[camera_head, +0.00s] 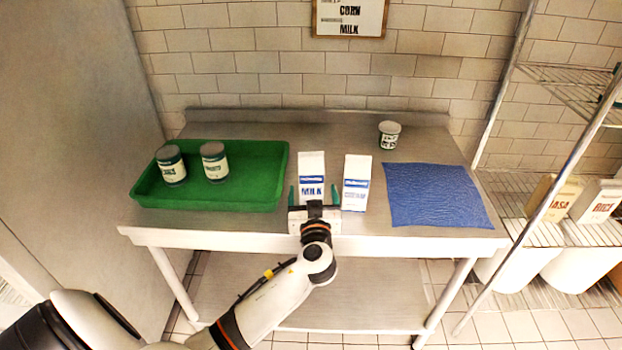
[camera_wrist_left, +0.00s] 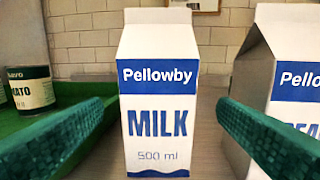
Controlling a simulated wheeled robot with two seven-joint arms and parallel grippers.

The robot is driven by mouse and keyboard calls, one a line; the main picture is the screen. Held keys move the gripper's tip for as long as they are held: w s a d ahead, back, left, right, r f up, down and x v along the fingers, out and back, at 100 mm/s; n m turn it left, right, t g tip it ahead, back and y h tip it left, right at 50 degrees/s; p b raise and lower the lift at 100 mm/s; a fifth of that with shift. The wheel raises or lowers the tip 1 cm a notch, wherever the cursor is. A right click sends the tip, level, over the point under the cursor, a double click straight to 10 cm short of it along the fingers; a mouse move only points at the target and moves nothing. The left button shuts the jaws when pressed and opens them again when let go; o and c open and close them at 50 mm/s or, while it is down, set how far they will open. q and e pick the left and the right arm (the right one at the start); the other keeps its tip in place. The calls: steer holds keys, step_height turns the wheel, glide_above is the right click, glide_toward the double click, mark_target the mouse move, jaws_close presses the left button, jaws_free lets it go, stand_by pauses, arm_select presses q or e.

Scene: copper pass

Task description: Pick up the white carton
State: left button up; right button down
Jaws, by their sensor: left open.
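A white carton with a blue band, marked "Pellowby MILK 500 ml" (camera_wrist_left: 158,75), stands upright on the steel table; it also shows in the head view (camera_head: 312,166). My left gripper (camera_head: 314,194) is open at the table's front, its green fingertips to the left and right of the carton. In the left wrist view the carton is centred in the gap between the fingers (camera_wrist_left: 162,108), with space on both sides. A second white carton with a blue band (camera_head: 356,182) stands just to the right, its label partly cut off in the wrist view (camera_wrist_left: 290,85). My right gripper is not in view.
A green tray (camera_head: 250,165) on the left holds two cans (camera_head: 171,166) (camera_head: 214,162). A white-labelled tub (camera_head: 389,135) stands at the back right. A blue mat (camera_head: 435,195) lies bare on the right. A wire shelf (camera_head: 520,185) with boxes stands beyond the table.

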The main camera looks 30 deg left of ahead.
mark_target(311, 187)
arm_select(q)
steer(key=shift+w+a+f, duration=0.1)
steer(key=shift+w+a, duration=0.15)
steer(key=shift+w, duration=0.05)
steer(key=p+x, duration=0.1)
steer(key=x, duration=0.3)
steer(key=shift+w+a, duration=0.1)
steer(key=shift+a, duration=0.05)
steer(key=shift+w+a+p, duration=0.2)
steer(key=shift+w+p, duration=0.1)
steer(key=shift+w, duration=0.05)
steer(key=shift+s, duration=0.1)
steer(key=shift+c, duration=1.6)
steer(key=c, duration=0.9)
steer(key=shift+c, duration=1.1)
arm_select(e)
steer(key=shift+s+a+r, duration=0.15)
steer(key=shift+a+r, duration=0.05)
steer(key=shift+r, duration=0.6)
